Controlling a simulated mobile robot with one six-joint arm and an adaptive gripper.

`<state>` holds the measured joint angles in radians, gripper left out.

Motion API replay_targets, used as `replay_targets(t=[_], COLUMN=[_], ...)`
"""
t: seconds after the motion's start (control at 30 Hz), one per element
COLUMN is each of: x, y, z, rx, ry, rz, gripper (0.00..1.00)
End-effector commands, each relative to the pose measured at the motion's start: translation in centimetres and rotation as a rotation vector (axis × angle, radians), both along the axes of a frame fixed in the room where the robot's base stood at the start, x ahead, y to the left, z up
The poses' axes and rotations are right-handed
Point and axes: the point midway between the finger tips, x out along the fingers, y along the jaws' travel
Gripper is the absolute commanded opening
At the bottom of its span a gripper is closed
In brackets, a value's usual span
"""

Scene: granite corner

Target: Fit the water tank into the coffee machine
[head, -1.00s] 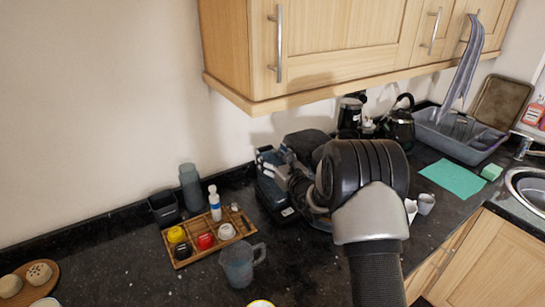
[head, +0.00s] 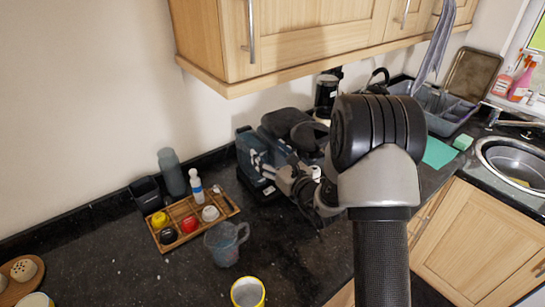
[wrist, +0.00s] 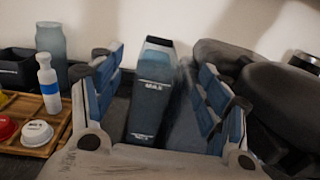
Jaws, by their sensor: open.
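The water tank (wrist: 152,92) is a tall dark blue-grey container with a MAX mark. In the wrist view it stands upright between the two fingers of my gripper (wrist: 157,72), with a visible gap on each side. My gripper is open and holds nothing. The dark coffee machine (wrist: 275,95) is just right of the fingers. In the head view the coffee machine (head: 288,122) is partly hidden by my arm, and the tank (head: 246,150) shows at its left beside my gripper (head: 268,160). I cannot tell whether the tank is seated in the machine.
A bamboo tray (head: 165,240) with coloured pots and a white bottle lies left. A grey bottle (head: 171,172) and a dark bin (head: 146,193) stand behind it. A glass jug (head: 224,243) stands in front. The wall cabinet (head: 300,45) hangs above; a sink (head: 515,160) is right.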

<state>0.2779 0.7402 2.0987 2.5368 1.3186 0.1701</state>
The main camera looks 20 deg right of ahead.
Motion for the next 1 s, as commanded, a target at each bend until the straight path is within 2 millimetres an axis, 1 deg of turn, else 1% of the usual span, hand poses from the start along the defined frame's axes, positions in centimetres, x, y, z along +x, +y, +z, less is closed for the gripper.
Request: replay_targets(t=[0.13,0.2,0.27,0.37,0.4,0.47,0.5,0.57,0.6,0.67,0.7,0.77,0.8,0.83,0.9,0.93,1.0], x=[-0.5,-0.7,-1.2,-3.1,-4.5,-7.0,-9.0,-12.1,-14.3,-17.6,-19.9,-23.1,-25.3,-26.8,-30.1,-31.4,-34.1], y=[-0.1,0.7,2.2,6.4,8.4,11.6,13.4,15.8,17.2,18.7,19.4,20.0,20.2,20.1,19.5,19.1,17.6], z=[0.1,0.8,2.0,5.1,6.4,8.3,9.3,10.3,10.8,11.2,11.3,11.1,10.9,10.6,10.0,9.6,8.8], rx=[-0.001,-0.014,-0.04,-0.129,-0.18,-0.269,-0.335,-0.438,-0.512,-0.627,-0.707,-0.834,-0.922,-0.989,-1.152,-1.225,-1.399], ry=[-0.003,-0.009,-0.021,-0.057,-0.074,-0.104,-0.122,-0.152,-0.171,-0.201,-0.22,-0.248,-0.267,-0.282,-0.311,-0.324,-0.35], rz=[0.003,0.029,0.081,0.233,0.313,0.439,0.523,0.644,0.722,0.833,0.905,1.006,1.07,1.117,1.218,1.259,1.345], gripper=[0.69,0.69,0.69,0.69,0.69,0.69,0.69,0.69,0.69,0.69,0.69,0.69,0.69,0.69,0.69,0.69,0.69])
